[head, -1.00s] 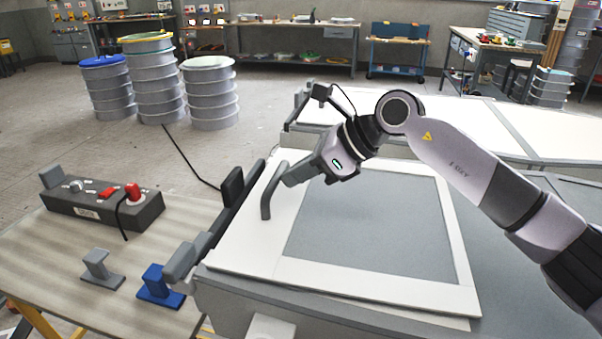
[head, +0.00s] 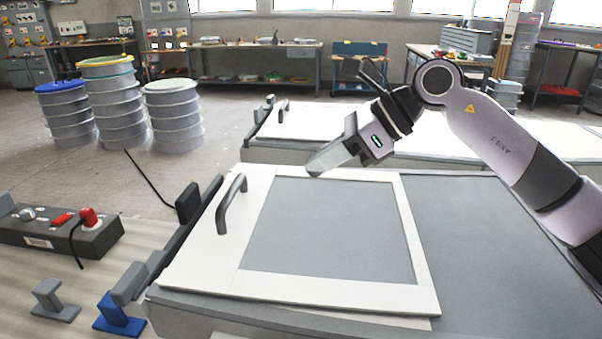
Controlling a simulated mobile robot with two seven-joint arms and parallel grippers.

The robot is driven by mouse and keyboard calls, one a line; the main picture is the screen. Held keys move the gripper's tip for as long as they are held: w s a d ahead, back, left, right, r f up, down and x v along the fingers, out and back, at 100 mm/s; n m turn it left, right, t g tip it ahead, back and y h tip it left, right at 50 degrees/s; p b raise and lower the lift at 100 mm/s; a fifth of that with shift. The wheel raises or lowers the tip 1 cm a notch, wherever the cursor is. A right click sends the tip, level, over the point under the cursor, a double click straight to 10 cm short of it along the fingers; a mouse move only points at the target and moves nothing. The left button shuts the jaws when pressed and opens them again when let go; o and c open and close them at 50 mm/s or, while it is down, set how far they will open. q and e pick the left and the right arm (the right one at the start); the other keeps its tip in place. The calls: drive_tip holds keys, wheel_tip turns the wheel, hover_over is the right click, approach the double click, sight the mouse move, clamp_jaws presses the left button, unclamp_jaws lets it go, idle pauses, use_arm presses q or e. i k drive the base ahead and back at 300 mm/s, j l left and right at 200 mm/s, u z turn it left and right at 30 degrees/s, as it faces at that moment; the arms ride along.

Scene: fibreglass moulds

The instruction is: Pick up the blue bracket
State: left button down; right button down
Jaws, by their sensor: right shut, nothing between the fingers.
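The blue bracket (head: 120,318) stands at the bottom left of the head view, on the wooden table beside the mould's left edge. A grey block at the mould's edge covers part of its top. My right gripper (head: 316,170) is shut and empty. It is above the far edge of the white-framed panel, well to the right of and beyond the bracket. My left gripper is not in view.
A grey bracket (head: 54,302) stands just left of the blue one. A control box (head: 60,235) with red switches sits behind them. The white-framed panel (head: 330,283) has a grey handle (head: 231,203). Stacked drums (head: 172,118) stand on the floor behind.

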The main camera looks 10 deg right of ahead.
sight(112, 319)
drive_tip(key=k, duration=1)
